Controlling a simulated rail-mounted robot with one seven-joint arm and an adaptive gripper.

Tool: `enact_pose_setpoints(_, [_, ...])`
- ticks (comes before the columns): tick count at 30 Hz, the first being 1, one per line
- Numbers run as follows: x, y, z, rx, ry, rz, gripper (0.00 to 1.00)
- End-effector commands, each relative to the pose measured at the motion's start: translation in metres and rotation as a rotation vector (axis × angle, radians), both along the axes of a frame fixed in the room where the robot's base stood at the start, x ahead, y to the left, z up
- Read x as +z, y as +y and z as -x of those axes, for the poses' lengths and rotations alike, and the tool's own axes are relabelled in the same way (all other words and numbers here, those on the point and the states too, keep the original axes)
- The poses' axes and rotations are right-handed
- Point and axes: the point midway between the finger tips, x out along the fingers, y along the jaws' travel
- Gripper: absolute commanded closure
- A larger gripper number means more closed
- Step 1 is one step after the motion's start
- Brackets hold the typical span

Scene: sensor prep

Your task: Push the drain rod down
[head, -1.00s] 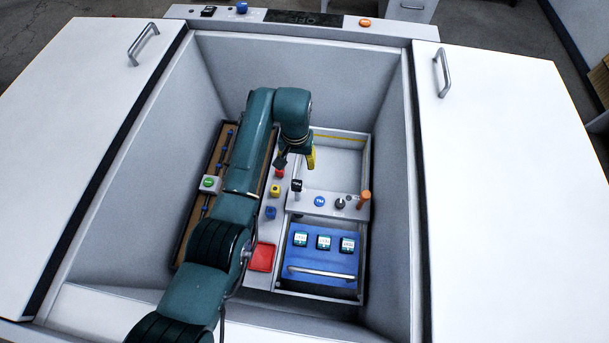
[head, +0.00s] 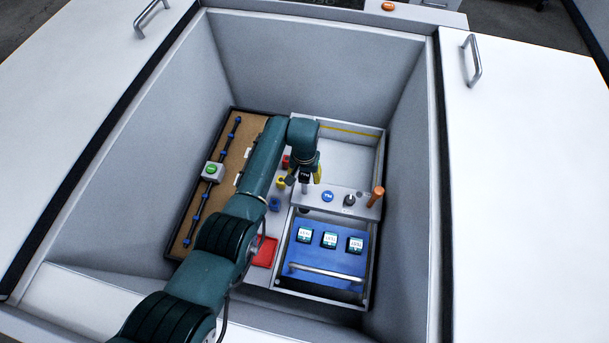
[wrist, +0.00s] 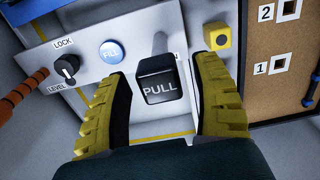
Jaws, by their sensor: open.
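A black square knob marked PULL (wrist: 158,88) caps what looks like the drain rod; its silver shaft (head: 305,187) stands on the white panel (head: 338,203) in the head view. My gripper (wrist: 160,68), with yellow ribbed fingers, is open. In the wrist view the knob appears between the two fingers, with gaps on both sides, and nothing is gripped. In the head view my gripper (head: 304,177) is over the knob and partly hides it. I cannot tell how far the fingers reach down beside it.
The panel also carries a blue button (wrist: 112,51), a LOCK/LEVEL dial (wrist: 67,68) and an orange handle (head: 376,197). A yellow block (wrist: 217,36) is close to the right finger. A blue tray (head: 322,259) holds several dark modules. A brown board (head: 213,222) lies left.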

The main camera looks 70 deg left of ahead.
Motion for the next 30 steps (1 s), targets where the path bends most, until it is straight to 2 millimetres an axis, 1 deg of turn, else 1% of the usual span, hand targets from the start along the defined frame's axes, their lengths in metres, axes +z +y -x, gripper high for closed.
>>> enact_pose_setpoints(6, [0.0, 0.0, 0.0, 0.0, -0.001, -0.001, 0.35])
enact_pose_setpoints(7, [0.0, 0.0, 0.0, 0.0, -0.001, -0.001, 0.36])
enact_pose_setpoints(11, [0.0, 0.0, 0.0, 0.0, 0.0, 0.0, 0.61])
enact_pose_setpoints(12, [0.0, 0.0, 0.0, 0.0, 0.0, 0.0, 0.69])
enact_pose_setpoints(14, [0.0, 0.0, 0.0, 0.0, 0.0, 0.0, 0.8])
enact_pose_setpoints(15, [0.0, 0.0, 0.0, 0.0, 0.0, 0.0, 0.88])
enact_pose_setpoints(17, [0.0, 0.0, 0.0, 0.0, 0.0, 0.0, 0.99])
enact_pose_setpoints(23, [0.0, 0.0, 0.0, 0.0, 0.0, 0.0, 1.0])
enact_pose_setpoints(25, [-0.005, 0.0, 0.0, 0.0, 0.001, 0.001, 1.0])
enact_pose_setpoints(26, [-0.008, 0.0, 0.0, 0.0, 0.001, 0.001, 1.0])
enact_pose_setpoints(30, [-0.034, 0.0, 0.0, 0.0, 0.001, 0.002, 1.0])
